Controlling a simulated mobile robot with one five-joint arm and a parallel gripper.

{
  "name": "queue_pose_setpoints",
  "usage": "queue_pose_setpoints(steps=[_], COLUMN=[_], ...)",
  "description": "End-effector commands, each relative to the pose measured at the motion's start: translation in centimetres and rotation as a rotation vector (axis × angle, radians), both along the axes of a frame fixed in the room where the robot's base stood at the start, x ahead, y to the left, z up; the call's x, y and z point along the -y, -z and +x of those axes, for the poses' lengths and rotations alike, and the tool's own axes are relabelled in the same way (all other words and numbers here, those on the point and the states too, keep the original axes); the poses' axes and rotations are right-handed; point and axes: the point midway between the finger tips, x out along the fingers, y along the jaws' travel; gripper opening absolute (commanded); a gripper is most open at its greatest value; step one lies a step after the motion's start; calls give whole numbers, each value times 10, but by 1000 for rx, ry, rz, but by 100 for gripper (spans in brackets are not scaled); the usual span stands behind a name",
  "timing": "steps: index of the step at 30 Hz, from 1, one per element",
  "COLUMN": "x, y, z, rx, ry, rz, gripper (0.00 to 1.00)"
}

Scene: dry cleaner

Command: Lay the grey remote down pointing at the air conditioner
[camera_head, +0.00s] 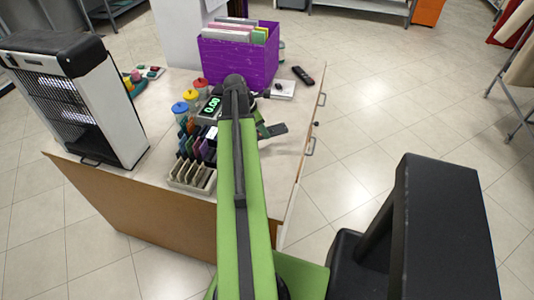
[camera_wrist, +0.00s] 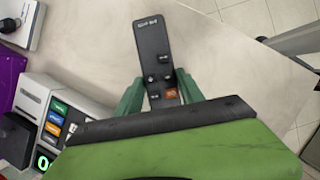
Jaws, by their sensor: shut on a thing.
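The grey remote (camera_wrist: 153,40) is dark grey, with small buttons and one orange button near the gripper. My gripper (camera_wrist: 159,88) is shut on the remote's near end, with a green finger on each side. The remote's far end points up in the wrist view, over the pale counter top (camera_wrist: 90,45). In the head view the remote (camera_head: 274,130) sticks out to the right of my gripper (camera_head: 259,127). I cannot tell whether it touches the counter. I see nothing that is clearly an air conditioner.
A second, black remote (camera_head: 302,75) lies by the counter's right edge, near a white pad (camera_head: 283,91). A purple file box (camera_head: 238,61) stands behind. A display device (camera_head: 210,107), colourful upright items and a white grilled appliance (camera_head: 121,108) are to the left.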

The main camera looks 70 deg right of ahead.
Motion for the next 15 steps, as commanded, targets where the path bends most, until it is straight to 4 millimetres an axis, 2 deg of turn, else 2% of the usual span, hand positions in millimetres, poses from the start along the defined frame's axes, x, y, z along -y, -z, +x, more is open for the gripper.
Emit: queue_pose_setpoints(steps=[1, 5, 11, 15], x=[-10, -17, -17, -17], y=[14, 20, 21, 43], z=[-11, -25, -27, -27], rx=[1, 0, 1, 0], ry=[2, 0, 0, 0], rz=[-1, 0, -1, 0], gripper=[0, 0, 0, 0])
